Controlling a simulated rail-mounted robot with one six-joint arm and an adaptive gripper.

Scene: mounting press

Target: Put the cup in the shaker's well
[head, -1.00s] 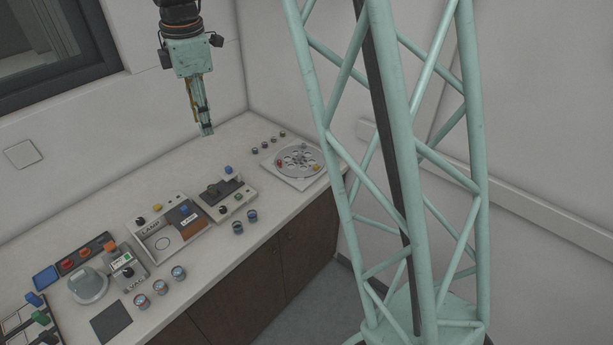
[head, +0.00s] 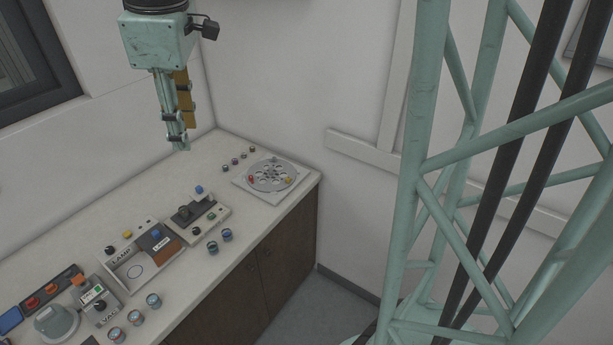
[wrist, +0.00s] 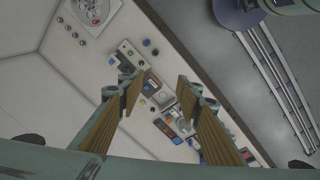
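My gripper (head: 180,146) hangs above the counter near the back wall, pointing down. In the wrist view its two fingers stand apart with nothing between them (wrist: 162,88). Several small cups stand on the counter: a dark pair (head: 220,241) in front of a device with a black block (head: 186,212), and a row of lighter cups with coloured contents (head: 134,317) further left. I cannot tell which cup is meant. No label reads shaker; the black-block device may be it, and its well is not clear.
A round holed plate on a square base (head: 271,176) sits at the counter's right end, with several small knobs or jars (head: 237,160) behind it. A LAMP unit (head: 139,263) and a VAC unit (head: 97,299) stand left. The counter (head: 265,226) has clear strips.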

